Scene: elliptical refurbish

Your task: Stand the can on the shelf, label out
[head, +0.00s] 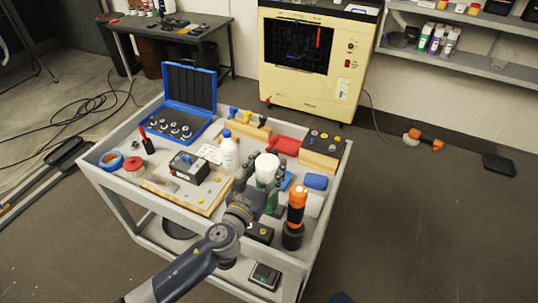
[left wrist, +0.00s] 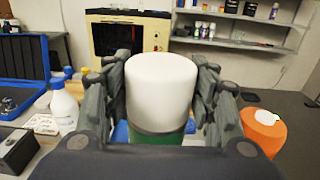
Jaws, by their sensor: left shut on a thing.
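The can (head: 266,168) has a white upper part and a green lower part. It is upright in my left gripper (head: 265,174), over the right half of the grey cart. In the left wrist view the can (left wrist: 161,88) fills the space between the two fingers, which press on its sides. Its base is hidden, so I cannot tell whether it touches the cart. No label print shows on the visible side. The wall shelf (head: 470,66) is at the back right, with bottles on it. My right gripper is not in view.
The cart (head: 115,183) is crowded. A blue case (head: 190,90) is open at the back. A cream machine (head: 315,85) stands left of the shelf. Floor between cart and shelf is mostly clear.

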